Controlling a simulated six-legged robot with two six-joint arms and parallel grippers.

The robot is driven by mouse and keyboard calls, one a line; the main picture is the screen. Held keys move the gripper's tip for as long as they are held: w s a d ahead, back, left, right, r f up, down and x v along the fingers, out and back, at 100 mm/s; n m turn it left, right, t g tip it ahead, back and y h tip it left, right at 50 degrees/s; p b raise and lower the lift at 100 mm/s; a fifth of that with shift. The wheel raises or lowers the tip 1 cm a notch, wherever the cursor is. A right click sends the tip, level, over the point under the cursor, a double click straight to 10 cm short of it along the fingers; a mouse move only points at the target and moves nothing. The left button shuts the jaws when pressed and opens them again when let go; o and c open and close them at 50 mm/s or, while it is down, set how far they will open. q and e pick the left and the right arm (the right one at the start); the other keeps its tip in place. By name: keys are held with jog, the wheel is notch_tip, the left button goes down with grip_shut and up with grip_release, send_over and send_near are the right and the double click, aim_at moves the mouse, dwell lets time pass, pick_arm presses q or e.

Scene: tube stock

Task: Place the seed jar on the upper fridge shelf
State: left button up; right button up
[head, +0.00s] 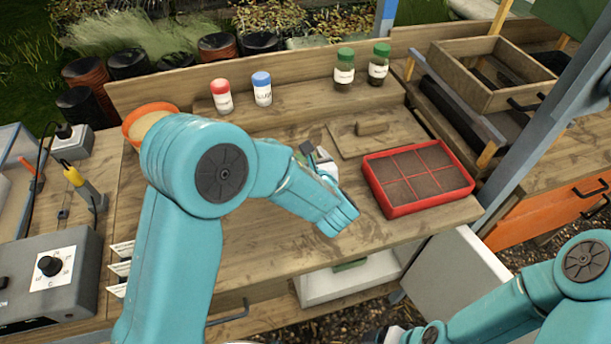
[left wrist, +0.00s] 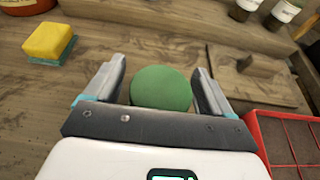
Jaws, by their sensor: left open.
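A jar with a round green lid (left wrist: 161,88) stands on the bench between the fingers of my left gripper (left wrist: 160,74), seen from above in the left wrist view. The fingers are open, one on each side of the lid, and a small gap shows at each. In the head view my left gripper (head: 318,160) and arm hide most of this jar; a bit of green lid (head: 306,148) shows. Below the bench is the white fridge (head: 325,288), its door (head: 452,275) swung open, with something green inside. My right arm is at the lower right; its gripper is barely visible.
Two green-lidded jars (head: 343,70) (head: 379,64), a red-capped jar (head: 221,96) and a blue-capped jar (head: 262,89) stand on the rear ledge. A red seed tray (head: 420,207) lies right of my gripper. A yellow sponge (left wrist: 48,40) lies to the left.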

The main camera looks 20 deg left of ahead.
pick_arm(q)
jog(key=shift+s, duration=0.1)
jog(key=shift+r, duration=0.1)
jog(key=c, duration=0.3)
grip_shut()
notch_tip(320, 180, up, 20)
dwell(0.6)
jog(key=shift+s+d, duration=0.1)
